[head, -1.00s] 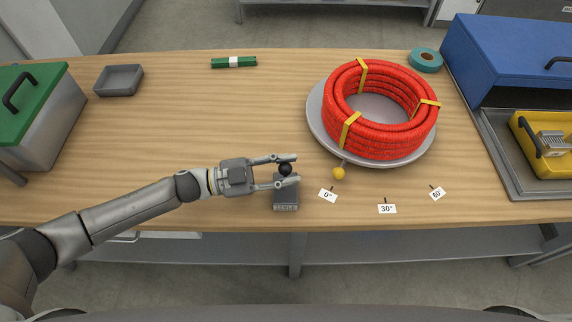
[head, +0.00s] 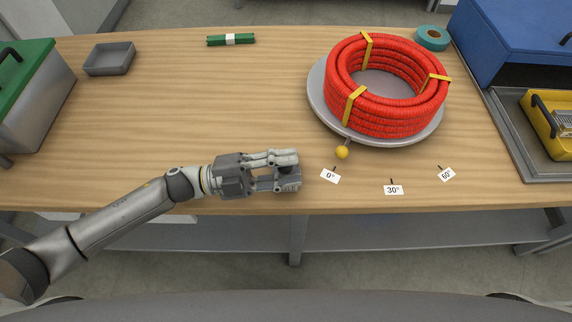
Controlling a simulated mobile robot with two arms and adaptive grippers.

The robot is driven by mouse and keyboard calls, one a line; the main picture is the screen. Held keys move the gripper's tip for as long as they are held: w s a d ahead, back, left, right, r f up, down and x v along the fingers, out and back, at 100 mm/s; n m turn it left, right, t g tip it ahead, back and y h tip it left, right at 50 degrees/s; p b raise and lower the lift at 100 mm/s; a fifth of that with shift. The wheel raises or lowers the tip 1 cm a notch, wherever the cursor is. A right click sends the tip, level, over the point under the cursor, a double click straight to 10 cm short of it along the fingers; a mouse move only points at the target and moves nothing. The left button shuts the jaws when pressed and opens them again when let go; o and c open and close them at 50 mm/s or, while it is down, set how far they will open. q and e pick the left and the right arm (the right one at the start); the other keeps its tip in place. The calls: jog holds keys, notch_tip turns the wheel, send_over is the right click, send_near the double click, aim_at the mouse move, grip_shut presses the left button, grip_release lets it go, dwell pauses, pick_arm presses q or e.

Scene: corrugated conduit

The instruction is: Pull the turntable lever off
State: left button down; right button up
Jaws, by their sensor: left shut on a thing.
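The turntable (head: 316,98) is a grey disc carrying a coil of red corrugated conduit (head: 388,112) bound with yellow straps. A yellow ball (head: 342,152) on a short rod sticks out from its front edge, by the 0° label. My right gripper is not in view.
Labels 0° (head: 330,176), 30° (head: 394,190) and 60° (head: 446,174) lie in front of the turntable. A grey tray (head: 109,59), a green bundle (head: 231,40) and teal tape (head: 432,38) lie further back. A blue box (head: 510,40) stands right. The table's left middle is clear.

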pick_arm(q)
jog(key=shift+w+r, duration=0.25)
jog(key=shift+r, duration=0.05)
jog(key=c, duration=1.3)
grip_release()
jog(key=shift+c, duration=0.2)
jog(key=shift+o, duration=1)
jog(key=shift+a, duration=0.1)
jog(key=shift+f, duration=0.15)
jog(key=a, duration=0.4)
jog(key=a+f, duration=0.1)
jog(key=a, duration=0.3)
jog(key=s+a, duration=0.1)
jog(key=a, duration=0.3)
jog(key=shift+s+f, duration=0.1)
jog(key=shift+f, duration=0.25)
jog(key=shift+d, duration=0.1)
jog(key=shift+s, duration=0.1)
